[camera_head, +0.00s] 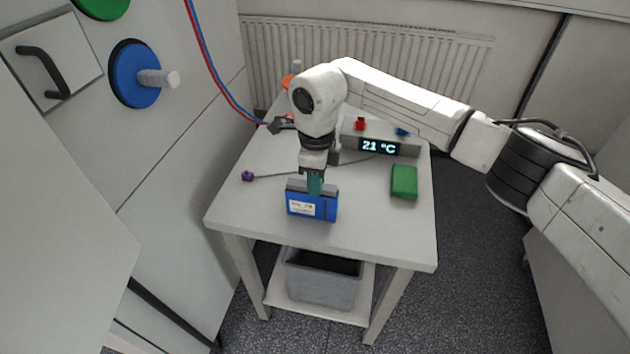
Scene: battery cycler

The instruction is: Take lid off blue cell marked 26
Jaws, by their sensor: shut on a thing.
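The blue cell (323,209) stands upright near the front of the white table, with a pale label on its left front; the print is too small to read. My gripper (314,181) points down from above at the cell's top middle.
A green block (404,182) lies on the table (255,215) at the right. A grey unit reading 21 °C (380,147) stands behind, with red (360,124) and blue (402,132) parts. A purple piece (248,176) and thin rod lie left. A grey bin (322,285) is below.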

